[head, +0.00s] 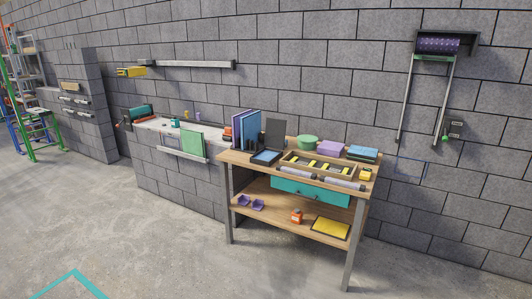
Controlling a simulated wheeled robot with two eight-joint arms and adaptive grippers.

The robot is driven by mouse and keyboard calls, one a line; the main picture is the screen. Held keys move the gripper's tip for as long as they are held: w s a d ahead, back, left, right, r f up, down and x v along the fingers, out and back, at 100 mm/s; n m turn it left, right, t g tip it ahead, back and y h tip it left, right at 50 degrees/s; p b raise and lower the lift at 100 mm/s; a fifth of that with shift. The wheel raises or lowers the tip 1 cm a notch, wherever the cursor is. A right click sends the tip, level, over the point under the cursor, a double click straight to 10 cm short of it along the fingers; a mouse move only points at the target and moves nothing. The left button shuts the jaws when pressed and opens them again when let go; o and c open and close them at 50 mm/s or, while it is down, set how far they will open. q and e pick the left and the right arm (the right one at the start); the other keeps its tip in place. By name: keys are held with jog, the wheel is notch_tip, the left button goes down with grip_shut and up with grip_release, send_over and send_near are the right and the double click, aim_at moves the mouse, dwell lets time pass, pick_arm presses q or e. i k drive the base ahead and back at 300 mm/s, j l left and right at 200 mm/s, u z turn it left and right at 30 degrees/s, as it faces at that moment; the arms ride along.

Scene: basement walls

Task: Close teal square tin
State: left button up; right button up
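A flat teal square box (362,153), which looks like the teal square tin, sits at the back right of the wooden workbench top in the head view. It is small in the picture, and I cannot tell how its lid sits. A purple box (328,147) and a round green tin (307,141) stand to its left. Neither of my grippers is in view.
The workbench (227,157) also bears a wooden tray (290,163), an upright dark panel (275,133) behind a flat blue-topped item (265,157), and a yellow item (365,174). A teal drawer (310,190) is below. Floor (170,250) in front is clear.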

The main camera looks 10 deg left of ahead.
aim_at(175, 122)
jog(key=i+j+u, duration=0.25)
jog(key=i+u, duration=0.2)
jog(key=i, duration=0.25)
jog(key=i+u, duration=0.5)
jog(key=i, duration=0.25)
jog(key=i+l+u, duration=0.25)
jog(key=i+u, duration=0.2)
jog(key=i, duration=0.25)
jog(key=i+j+z, duration=0.15)
jog(key=i, duration=0.35)
jog(key=i+j+z, duration=0.15)
jog(key=i, duration=0.4)
jog(key=i+j+z, duration=0.15)
jog(key=i, duration=0.35)
jog(key=i+j+z, duration=0.15)
jog(key=i+j, duration=0.15)
jog(key=i, duration=0.15)
